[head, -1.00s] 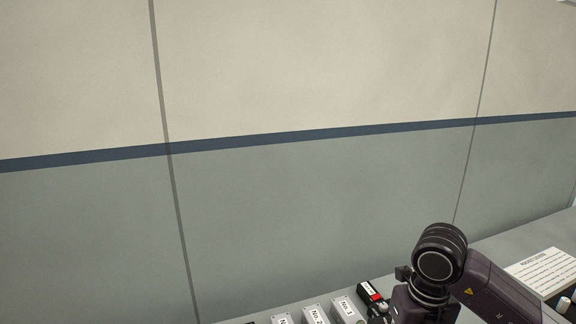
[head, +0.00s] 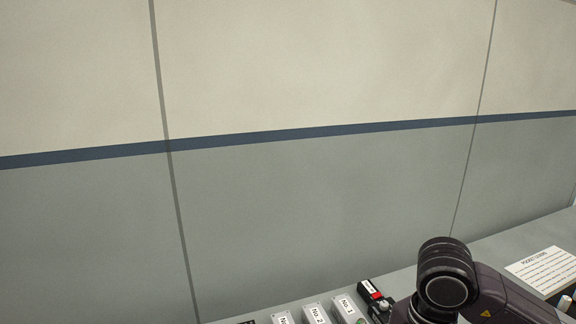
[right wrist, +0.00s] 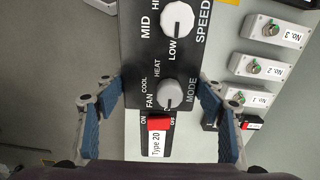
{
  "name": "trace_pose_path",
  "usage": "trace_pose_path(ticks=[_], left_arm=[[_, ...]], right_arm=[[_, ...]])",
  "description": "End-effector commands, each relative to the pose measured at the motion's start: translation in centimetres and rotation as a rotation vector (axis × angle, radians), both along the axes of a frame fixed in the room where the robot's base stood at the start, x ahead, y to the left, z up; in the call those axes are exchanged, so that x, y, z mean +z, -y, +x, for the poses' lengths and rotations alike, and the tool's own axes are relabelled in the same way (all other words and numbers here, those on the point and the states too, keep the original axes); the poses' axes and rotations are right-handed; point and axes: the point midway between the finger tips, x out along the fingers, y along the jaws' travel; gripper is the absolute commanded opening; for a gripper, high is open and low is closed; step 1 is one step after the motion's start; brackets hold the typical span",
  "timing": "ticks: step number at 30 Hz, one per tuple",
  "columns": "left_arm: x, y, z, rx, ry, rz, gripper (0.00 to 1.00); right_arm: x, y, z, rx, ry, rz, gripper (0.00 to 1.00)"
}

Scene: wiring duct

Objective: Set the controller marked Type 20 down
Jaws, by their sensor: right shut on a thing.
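The controller marked Type 20 (right wrist: 146,60) is a black panel with two knobs, a red on/off switch and a white "Type 20" label, seen in the right wrist view. My right gripper (right wrist: 160,92) is shut on it, with one blue-padded finger along each side. The controller's far end runs out of the top of that view, and I cannot tell if it touches the surface below. In the head view only my right arm shows at the lower right; its fingers and the held controller are hidden or below the picture. My left gripper is not in view.
Grey boxes labelled No. 1 (head: 345,309), No. 2 (head: 315,315) and No. 3 (right wrist: 276,33) stand in a row. A small black unit with a red switch (head: 371,289) is beside No. 1. A printed card (head: 541,270) lies at the right. A wall panel (head: 300,210) rises behind.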

Motion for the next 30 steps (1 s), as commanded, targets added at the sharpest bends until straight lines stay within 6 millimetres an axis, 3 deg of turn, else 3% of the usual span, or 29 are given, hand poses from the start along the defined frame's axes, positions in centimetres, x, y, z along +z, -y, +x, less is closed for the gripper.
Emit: trace_pose_path(ticks=[15, 21, 30], left_arm=[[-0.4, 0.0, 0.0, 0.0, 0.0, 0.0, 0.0], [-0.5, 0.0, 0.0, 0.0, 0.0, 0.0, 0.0], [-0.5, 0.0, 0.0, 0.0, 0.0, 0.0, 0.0]], right_arm=[[-0.1, -0.6, -3.2, 0.93, -0.007, -0.019, 0.35], [-0.1, -0.7, -3.9, 1.108, -0.01, -0.02, 0.35], [-0.2, -0.7, -4.0, 1.146, -0.011, -0.02, 0.35]])
